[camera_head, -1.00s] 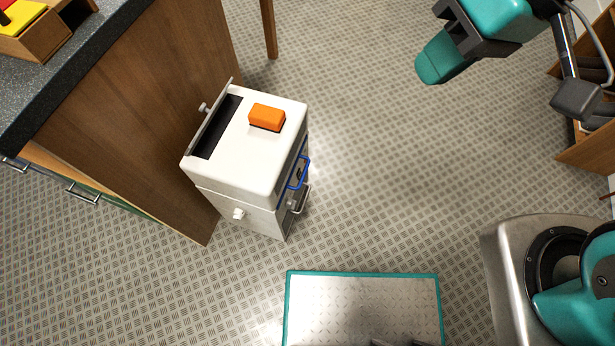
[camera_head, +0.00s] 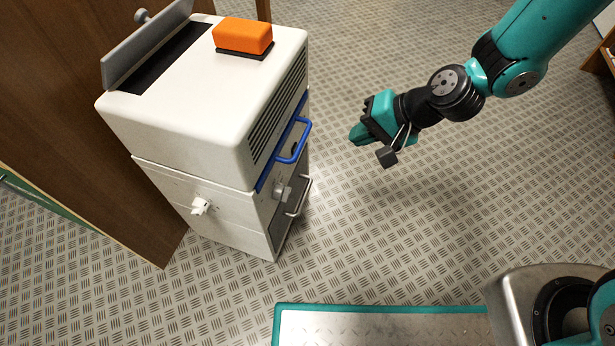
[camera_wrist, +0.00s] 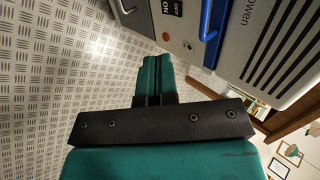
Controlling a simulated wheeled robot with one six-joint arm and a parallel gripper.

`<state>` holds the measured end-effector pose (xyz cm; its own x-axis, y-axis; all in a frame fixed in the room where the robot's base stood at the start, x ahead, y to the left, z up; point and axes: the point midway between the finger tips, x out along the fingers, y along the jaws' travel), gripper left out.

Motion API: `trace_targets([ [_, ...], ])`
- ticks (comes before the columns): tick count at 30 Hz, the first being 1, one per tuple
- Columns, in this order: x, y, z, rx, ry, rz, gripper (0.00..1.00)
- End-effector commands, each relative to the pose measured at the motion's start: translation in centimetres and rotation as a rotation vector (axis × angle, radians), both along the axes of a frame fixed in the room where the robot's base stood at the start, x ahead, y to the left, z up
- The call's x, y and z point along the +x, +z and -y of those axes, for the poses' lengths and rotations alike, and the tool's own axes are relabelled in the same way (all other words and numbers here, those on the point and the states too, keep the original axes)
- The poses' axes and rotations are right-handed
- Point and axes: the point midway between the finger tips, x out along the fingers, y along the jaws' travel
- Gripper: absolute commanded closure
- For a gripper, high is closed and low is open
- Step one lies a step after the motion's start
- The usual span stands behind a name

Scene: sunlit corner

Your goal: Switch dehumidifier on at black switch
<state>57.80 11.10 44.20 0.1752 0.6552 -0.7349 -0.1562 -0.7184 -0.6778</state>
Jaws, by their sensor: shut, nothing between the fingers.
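The dehumidifier (camera_head: 190,100) is a white box with a vented, handled front, standing left of centre in the head view. A small black part, probably the black switch (camera_head: 294,149), shows behind its blue handle. In the wrist view, the front panel (camera_wrist: 147,18) has ON and OFF labels at the top edge. The switch's setting cannot be read. My gripper (camera_head: 357,134) is right of the front, apart from it in the picture. Its teal fingers also show in the wrist view (camera_wrist: 155,75), closed together and empty, below the labels.
The blue handle (camera_head: 294,145) and a metal handle (camera_head: 301,197) stick out from the front. An orange block (camera_head: 242,36) sits on top, near a raised grey flap (camera_head: 145,45). A wooden panel (camera_head: 70,130) stands left. Open floor lies right.

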Motion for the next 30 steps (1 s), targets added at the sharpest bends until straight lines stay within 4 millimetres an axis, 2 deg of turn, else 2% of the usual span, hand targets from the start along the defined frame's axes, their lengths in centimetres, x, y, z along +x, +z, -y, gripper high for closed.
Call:
trace_targets([
  [1, 0.2, -2.7, 0.0, 0.007, -0.02, -0.009, 1.0],
  [3, 0.4, -4.0, 0.1, 0.013, -0.041, -0.016, 1.0],
  [11, 0.8, -5.9, -0.9, 0.02, -0.057, -0.02, 1.0],
  [24, 2.5, -12.6, -6.8, 0.019, -0.054, -0.019, 1.0],
  [30, 3.4, -12.5, -9.5, 0.019, -0.055, -0.017, 1.0],
])
